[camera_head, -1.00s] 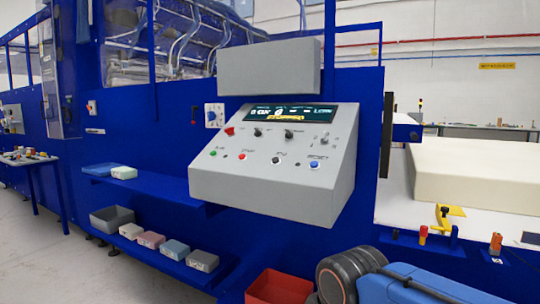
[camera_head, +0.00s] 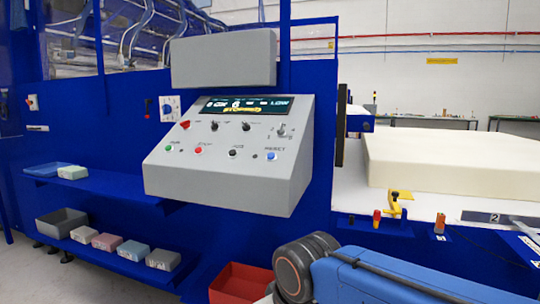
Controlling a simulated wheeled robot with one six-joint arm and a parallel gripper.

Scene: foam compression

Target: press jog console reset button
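The jog console (camera_head: 217,177) is a grey sloped box on the blue machine wall, left of centre. A lit display (camera_head: 245,105) spans the panel's top. My blue arm shows at the lower right, apart from the console. My gripper is out of view.
A red bin (camera_head: 238,284) stands below the console, beside my arm. Blue shelves on the left hold a grey bin (camera_head: 62,223) and several small blocks (camera_head: 107,241). A large cream foam block (camera_head: 460,166) lies on the white table at right.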

